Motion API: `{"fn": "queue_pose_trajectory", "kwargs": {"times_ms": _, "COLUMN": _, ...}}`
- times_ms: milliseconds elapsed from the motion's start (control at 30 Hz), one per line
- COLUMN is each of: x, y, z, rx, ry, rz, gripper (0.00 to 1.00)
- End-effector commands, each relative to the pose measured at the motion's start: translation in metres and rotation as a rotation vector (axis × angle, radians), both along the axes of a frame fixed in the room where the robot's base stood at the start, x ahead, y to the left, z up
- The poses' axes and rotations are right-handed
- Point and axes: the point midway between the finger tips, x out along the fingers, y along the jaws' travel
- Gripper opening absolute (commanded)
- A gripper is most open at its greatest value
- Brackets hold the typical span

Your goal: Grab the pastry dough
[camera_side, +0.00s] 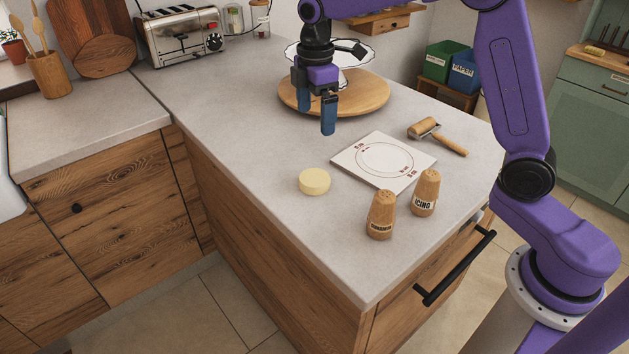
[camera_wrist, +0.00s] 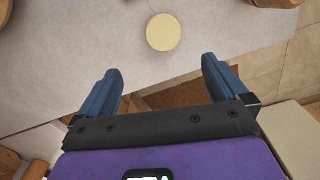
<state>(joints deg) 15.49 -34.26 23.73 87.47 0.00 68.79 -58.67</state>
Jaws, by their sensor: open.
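The pastry dough (camera_side: 314,181) is a short, pale yellow round disc lying flat on the grey countertop, left of a white square board. In the wrist view the dough (camera_wrist: 163,32) shows near the top centre, beyond the fingertips. My gripper (camera_side: 318,117) has blue fingers pointing down. It is above the counter near the wooden round stand, apart from the dough. In the wrist view my gripper (camera_wrist: 160,72) has its two fingers spread wide with nothing between them.
The white board with a printed circle (camera_side: 350,158) lies right of the dough. Two wooden shakers (camera_side: 381,214) (camera_side: 425,193) stand near the front edge. A small roller (camera_side: 438,136) lies behind the board. The round wooden stand (camera_side: 365,97) is behind my gripper. Counter left of the dough is clear.

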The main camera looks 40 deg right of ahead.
Motion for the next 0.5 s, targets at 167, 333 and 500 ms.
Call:
{"fn": "queue_pose_trajectory", "kwargs": {"times_ms": 167, "x": -0.002, "y": -0.001, "z": -0.035, "rx": -0.002, "ry": 0.006, "rz": -0.001, "gripper": 1.00}}
{"fn": "queue_pose_trajectory", "kwargs": {"times_ms": 333, "x": -0.002, "y": 0.000, "z": -0.067, "rx": -0.002, "ry": 0.006, "rz": -0.002, "gripper": 1.00}}
{"fn": "queue_pose_trajectory", "kwargs": {"times_ms": 500, "x": -0.002, "y": 0.000, "z": -0.093, "rx": -0.001, "ry": 0.003, "rz": -0.002, "gripper": 1.00}}
